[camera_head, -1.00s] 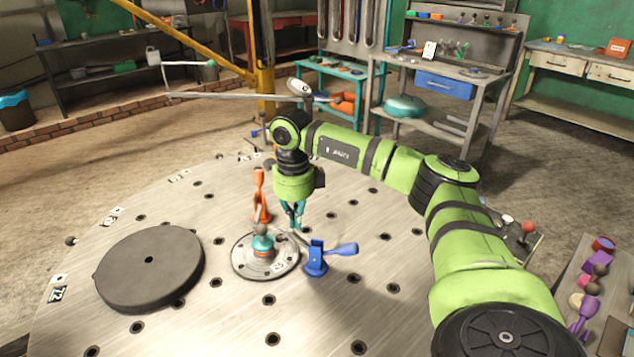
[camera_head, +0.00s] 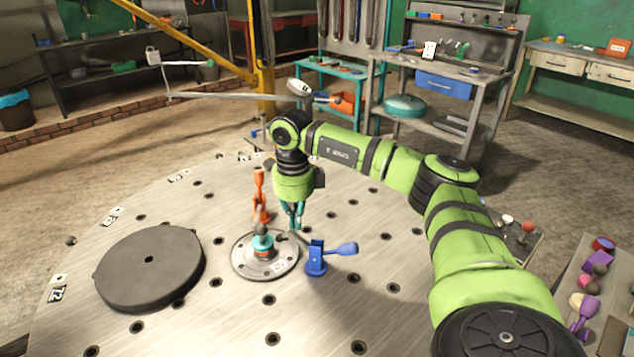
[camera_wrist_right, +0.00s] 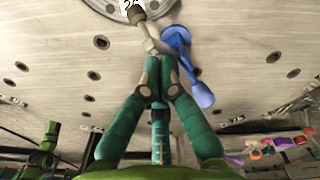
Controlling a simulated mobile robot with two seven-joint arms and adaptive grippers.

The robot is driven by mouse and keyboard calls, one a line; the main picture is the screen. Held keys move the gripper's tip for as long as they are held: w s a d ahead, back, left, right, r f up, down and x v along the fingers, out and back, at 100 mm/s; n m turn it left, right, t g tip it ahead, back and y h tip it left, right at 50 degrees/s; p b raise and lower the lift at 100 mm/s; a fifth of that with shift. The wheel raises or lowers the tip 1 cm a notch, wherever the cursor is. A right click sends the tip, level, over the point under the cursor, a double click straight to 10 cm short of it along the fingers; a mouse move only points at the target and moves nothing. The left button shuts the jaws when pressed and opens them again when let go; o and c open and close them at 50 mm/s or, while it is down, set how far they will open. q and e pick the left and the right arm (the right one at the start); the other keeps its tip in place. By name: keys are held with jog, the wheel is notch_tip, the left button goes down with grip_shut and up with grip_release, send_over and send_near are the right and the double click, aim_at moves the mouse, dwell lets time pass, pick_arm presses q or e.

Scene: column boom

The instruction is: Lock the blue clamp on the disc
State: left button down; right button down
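The blue clamp (camera_head: 316,259) stands at the right edge of the steel disc (camera_head: 249,268), its blue handle (camera_head: 342,249) pointing out to the right. Its grey arm reaches leftward over the disc, seen in the right wrist view with a dark tip (camera_wrist_right: 135,14). My right gripper (camera_head: 296,215) points down just behind the clamp. In the right wrist view its teal fingertips (camera_wrist_right: 160,62) are together right beside the clamp's arm and blue body (camera_wrist_right: 177,38); whether they touch is unclear. I see nothing held between them. My left gripper is not in view.
An orange clamp (camera_head: 259,190) with a raised handle stands behind the disc. A teal piece with a round grey top (camera_head: 262,242) sits at the disc's middle. A thick dark round plate (camera_head: 150,265) lies left. The perforated table (camera_head: 200,325) is clear in front.

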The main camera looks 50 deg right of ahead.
aim_at(293, 231)
jog(key=shift+w+a+f+b, duration=0.15)
jog(key=shift+f+b, duration=0.35)
jog(key=shift+f, duration=0.6)
jog(key=shift+w+a+f+b, duration=0.15)
jog(key=shift+f+b, duration=0.35)
jog(key=shift+f, duration=0.55)
jog(key=shift+d, duration=0.1)
jog(key=shift+r, duration=0.1)
notch_tip(293, 231, up, 7)
jog(key=p, duration=0.6)
